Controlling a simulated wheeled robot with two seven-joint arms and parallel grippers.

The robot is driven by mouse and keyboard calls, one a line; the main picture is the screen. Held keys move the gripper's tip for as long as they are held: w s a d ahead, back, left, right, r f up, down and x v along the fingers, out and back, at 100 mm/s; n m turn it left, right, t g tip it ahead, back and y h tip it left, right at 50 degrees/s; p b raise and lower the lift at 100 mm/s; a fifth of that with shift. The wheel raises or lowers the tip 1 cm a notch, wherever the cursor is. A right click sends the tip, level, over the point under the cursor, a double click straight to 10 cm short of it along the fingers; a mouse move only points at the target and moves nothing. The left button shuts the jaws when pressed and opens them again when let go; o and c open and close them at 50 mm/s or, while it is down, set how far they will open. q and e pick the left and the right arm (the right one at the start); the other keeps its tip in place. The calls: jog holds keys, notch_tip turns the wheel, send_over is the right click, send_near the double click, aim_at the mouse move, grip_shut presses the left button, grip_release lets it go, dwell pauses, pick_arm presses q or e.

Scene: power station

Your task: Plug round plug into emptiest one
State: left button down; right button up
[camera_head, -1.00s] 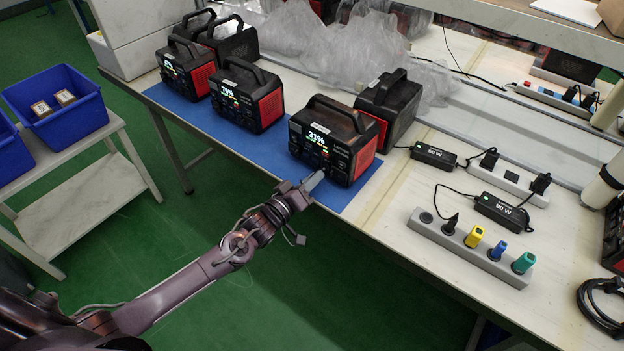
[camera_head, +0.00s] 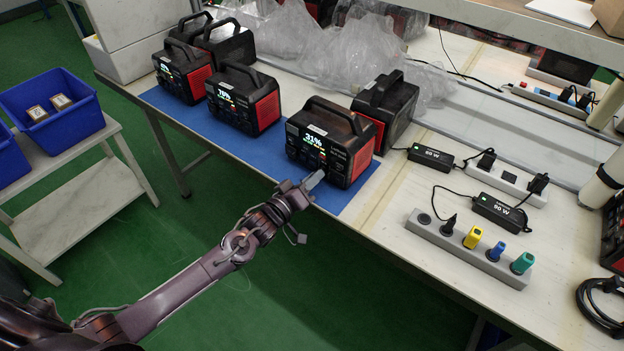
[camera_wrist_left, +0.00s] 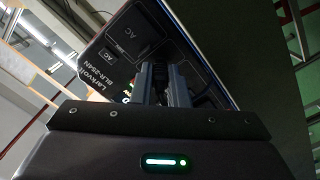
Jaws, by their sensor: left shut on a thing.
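A black and red power station (camera_head: 326,152) with a display reading 31% stands at the right end of the blue mat (camera_head: 355,204). A second station (camera_head: 243,103), reading in the seventies, stands left of it. A third (camera_head: 184,74) is at the far left; its display is hard to read. My left gripper (camera_head: 314,181) is just in front of the 31% station's lower front. In the left wrist view, its fingers (camera_wrist_left: 165,85) are close together before a panel with AC sockets (camera_wrist_left: 135,40). The round plug it holds is mostly hidden between them. My right gripper is out of view.
More stations (camera_head: 385,108) stand behind the front ones. Power strips (camera_head: 468,248) with coloured plugs and chargers lie on the right of the table. Clear plastic wrap (camera_head: 355,50) lies at the back. A blue bin (camera_head: 50,112) sits on a side shelf.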

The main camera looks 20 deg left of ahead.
pick_arm(q)
jog(key=shift+w, duration=0.2)
jog(key=c, duration=1.3)
grip_release()
jog(key=shift+c, duration=0.2)
jog(key=v, duration=0.7)
jog(key=shift+s+a, duration=0.15)
jog(key=shift+s, duration=0.2)
jog(key=shift+f, duration=0.1)
